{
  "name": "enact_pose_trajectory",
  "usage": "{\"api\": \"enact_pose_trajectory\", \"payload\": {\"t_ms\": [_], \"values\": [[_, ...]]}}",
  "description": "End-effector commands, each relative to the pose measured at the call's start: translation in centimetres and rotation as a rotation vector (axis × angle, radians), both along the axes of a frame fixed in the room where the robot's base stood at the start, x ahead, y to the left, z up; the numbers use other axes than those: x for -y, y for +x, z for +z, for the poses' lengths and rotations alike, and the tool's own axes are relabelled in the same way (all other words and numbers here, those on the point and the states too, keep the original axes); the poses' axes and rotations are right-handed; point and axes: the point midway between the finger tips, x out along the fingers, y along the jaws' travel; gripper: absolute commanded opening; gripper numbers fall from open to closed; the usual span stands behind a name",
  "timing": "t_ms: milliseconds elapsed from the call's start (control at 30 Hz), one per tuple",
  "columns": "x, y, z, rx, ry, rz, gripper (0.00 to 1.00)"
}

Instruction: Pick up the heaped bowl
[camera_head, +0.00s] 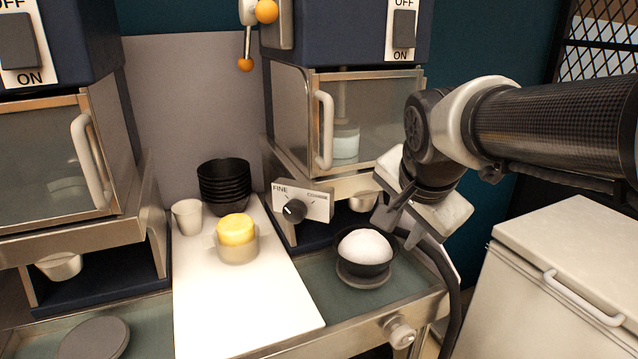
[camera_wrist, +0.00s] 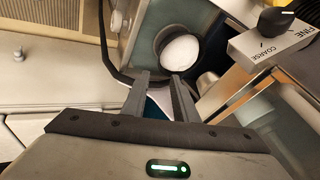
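The heaped bowl (camera_head: 364,268) is black, with a rounded white heap (camera_head: 365,246) rising above its rim. It sits upright on a dark round base under the right machine. It also shows in the wrist view (camera_wrist: 179,48), beyond my fingertips. My gripper (camera_head: 395,215) is just above and to the right of the bowl in the head view. In the wrist view its two fingers (camera_wrist: 160,84) are apart with nothing between them, and the bowl is clear of them.
The right machine has a dial (camera_head: 294,210) close to the left of the bowl. A white board (camera_head: 240,300) holds stacked black bowls (camera_head: 224,184), a white cup (camera_head: 187,217) and a cup with a yellow top (camera_head: 237,241). A white chest (camera_head: 570,260) stands at right.

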Motion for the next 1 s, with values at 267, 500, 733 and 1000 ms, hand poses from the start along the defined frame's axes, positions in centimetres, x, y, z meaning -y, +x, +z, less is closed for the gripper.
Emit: {"api": "enact_pose_trajectory", "payload": {"t_ms": [267, 500, 733, 1000], "values": [[0.1, 1.9, -2.8, 0.0, 0.018, -0.031, 0.26], [0.4, 4.7, -7.4, -0.002, 0.015, -0.03, 0.26], [0.6, 6.6, -10.2, 0.001, 0.016, -0.029, 0.26], [0.6, 7.4, -12.3, 0.001, 0.015, -0.028, 0.26]]}}
